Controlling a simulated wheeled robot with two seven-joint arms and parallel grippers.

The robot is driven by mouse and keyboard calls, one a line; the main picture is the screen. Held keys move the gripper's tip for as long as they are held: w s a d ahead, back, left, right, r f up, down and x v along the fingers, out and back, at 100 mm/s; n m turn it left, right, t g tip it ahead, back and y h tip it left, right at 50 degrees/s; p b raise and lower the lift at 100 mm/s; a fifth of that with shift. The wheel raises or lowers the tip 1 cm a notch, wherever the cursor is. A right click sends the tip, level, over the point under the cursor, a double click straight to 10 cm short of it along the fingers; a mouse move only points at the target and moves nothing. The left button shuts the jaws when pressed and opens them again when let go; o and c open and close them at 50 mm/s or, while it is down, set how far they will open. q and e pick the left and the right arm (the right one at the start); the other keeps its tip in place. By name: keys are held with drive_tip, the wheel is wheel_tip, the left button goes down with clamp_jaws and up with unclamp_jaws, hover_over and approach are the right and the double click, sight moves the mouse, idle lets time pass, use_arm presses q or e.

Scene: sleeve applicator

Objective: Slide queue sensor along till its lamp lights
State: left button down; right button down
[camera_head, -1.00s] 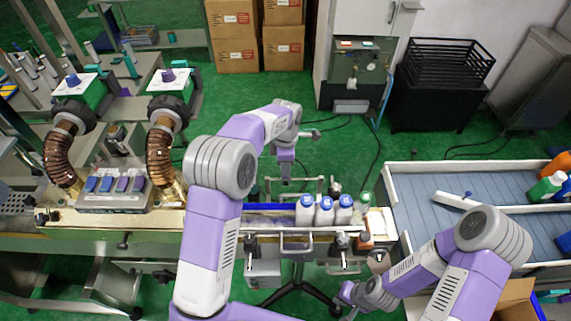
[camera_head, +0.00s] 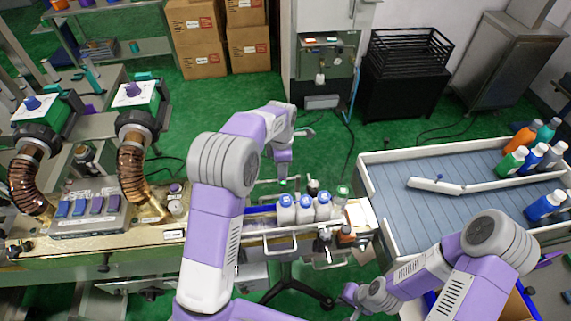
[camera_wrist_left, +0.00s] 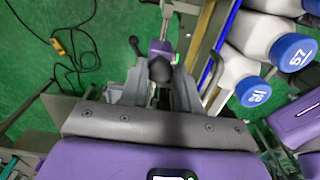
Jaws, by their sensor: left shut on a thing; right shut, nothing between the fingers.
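The queue sensor (camera_wrist_left: 160,50) is a small purple block beside the rail in the left wrist view. A bright green spot glows on its right side. My left gripper (camera_wrist_left: 160,78) is shut on it, with the fingers hiding its lower part. In the head view my left gripper (camera_head: 283,172) points down at the far side of the bottle lane (camera_head: 262,225). My right gripper (camera_head: 350,293) is shut and empty, low in front of the lane.
A wide blue-grey conveyor (camera_head: 400,215) with a diagonal white guide (camera_head: 435,186) and coloured bottles lies at the right. A machine with two ribbed brown hoses (camera_head: 132,170) stands at the left. Cardboard boxes (camera_head: 195,60) are stacked behind.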

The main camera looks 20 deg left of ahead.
use_arm(q)
drive_tip(key=shift+s+a, duration=0.1)
drive_tip(key=shift+a, duration=0.2)
drive_tip(key=c, duration=0.8)
unclamp_jaws()
drive_tip(key=shift+d, duration=0.1)
drive_tip(key=shift+r, duration=0.1)
wheel_tip(320, 180, up, 7)
drive_tip(key=shift+r+p, duration=0.2)
drive_tip(key=shift+p, duration=0.2)
